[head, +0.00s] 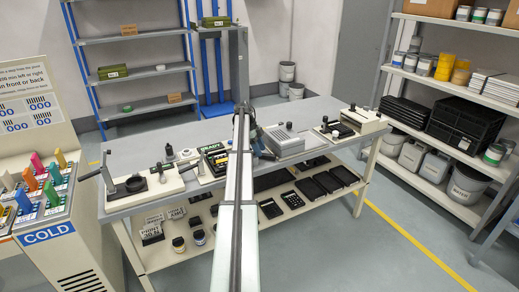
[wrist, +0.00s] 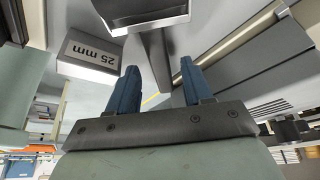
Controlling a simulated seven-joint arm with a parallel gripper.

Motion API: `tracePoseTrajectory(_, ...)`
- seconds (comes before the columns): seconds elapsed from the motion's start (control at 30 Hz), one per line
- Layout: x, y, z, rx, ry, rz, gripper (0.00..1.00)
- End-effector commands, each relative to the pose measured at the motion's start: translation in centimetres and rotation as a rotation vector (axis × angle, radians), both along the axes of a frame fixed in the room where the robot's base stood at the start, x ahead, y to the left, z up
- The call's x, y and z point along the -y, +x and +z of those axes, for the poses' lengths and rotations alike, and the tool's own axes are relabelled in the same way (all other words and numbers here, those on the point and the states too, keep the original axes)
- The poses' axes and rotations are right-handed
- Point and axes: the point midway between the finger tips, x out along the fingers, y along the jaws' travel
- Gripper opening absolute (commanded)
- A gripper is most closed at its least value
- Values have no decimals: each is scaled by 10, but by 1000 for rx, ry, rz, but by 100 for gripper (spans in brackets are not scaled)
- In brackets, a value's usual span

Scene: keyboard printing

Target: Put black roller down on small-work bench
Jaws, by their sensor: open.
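The grey-topped bench (head: 318,112) stands across the middle of the head view, with tools along its top. My gripper (wrist: 160,80) shows two blue fingers standing apart in the wrist view. A dark grey bar (wrist: 154,58) runs between the fingers, with visible gaps on both sides. It leads to a dark-edged grey piece (wrist: 140,14) at the top. I cannot tell whether these are parts of the black roller. In the head view my arm covers the bench's middle, and I cannot make out the roller there.
A block marked 25 mm (wrist: 90,54) is close left of the fingers. A grey ribbed device (head: 283,140) stands right of my arm on the bench, and a black-and-green box (head: 214,157) left of it. Bare top shows along the bench's back.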

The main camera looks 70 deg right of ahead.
Motion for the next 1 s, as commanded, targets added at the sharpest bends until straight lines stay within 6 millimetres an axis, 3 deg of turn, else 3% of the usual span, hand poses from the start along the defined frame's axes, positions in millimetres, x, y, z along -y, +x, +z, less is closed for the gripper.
tracePoseTrajectory(0.27,0,0,7,0,-1,-1,50)
tracePoseTrajectory(0.8,2,34,93,1,-2,1,50)
tracePoseTrajectory(1.0,1,43,115,0,-2,1,50)
